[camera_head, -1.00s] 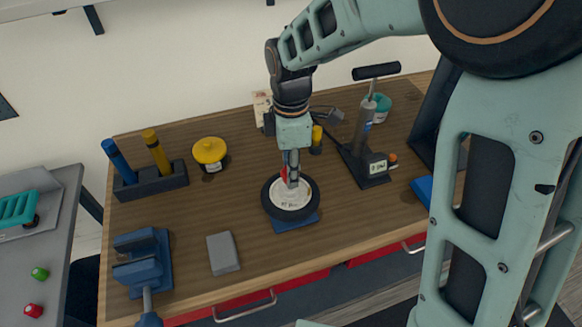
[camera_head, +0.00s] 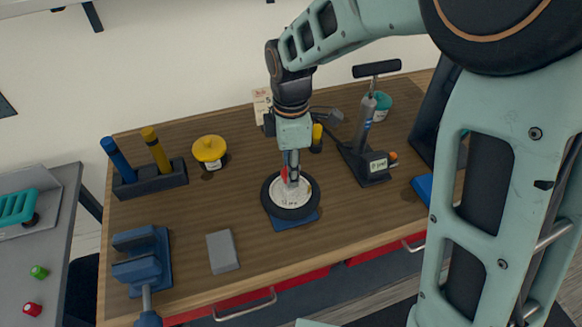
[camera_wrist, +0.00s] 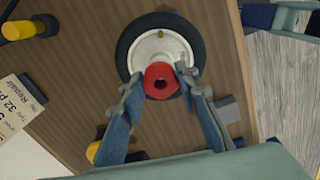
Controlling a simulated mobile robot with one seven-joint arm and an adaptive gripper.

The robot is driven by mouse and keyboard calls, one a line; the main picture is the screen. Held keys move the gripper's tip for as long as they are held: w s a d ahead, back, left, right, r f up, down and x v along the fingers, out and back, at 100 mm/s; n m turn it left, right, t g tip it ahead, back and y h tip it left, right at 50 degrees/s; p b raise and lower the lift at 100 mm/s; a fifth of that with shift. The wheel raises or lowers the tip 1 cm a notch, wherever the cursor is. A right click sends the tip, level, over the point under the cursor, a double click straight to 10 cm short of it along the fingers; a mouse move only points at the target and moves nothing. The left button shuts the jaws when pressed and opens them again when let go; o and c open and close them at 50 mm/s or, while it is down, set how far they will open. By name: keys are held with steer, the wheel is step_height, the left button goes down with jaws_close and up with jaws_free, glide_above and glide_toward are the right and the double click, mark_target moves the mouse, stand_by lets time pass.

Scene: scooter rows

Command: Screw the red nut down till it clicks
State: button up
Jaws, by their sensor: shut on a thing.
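A wheel with a black tyre and a pale hub (camera_head: 290,198) lies flat on a blue base (camera_head: 297,223) on the wooden bench. The red nut (camera_wrist: 161,80) is over the hub in the wrist view, its dark centre hole facing the camera. My gripper (camera_wrist: 160,79) points down at the hub, with one finger on each side of the nut, shut on it. In the head view my gripper (camera_head: 290,176) covers most of the nut. The thread under the nut is hidden, and I cannot tell how far down it sits.
A grey block (camera_head: 222,252) and blue vise (camera_head: 142,262) are at front left. A holder (camera_head: 150,180) with blue and yellow handles and a yellow-lidded pot (camera_head: 209,152) are behind. A pump (camera_head: 365,140) stands right. Red (camera_head: 32,309) and green (camera_head: 39,272) pieces lie on the left table.

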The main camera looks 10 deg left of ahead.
steer(key=shift+f+b, duration=0.55)
steer(key=shift+f, duration=0.35)
steer(key=o, duration=1.1)
steer(key=shift+c, duration=0.2)
steer(key=shift+r, duration=0.15)
step_height(320, 180, up, 12)
steer(key=shift+d, duration=0.1)
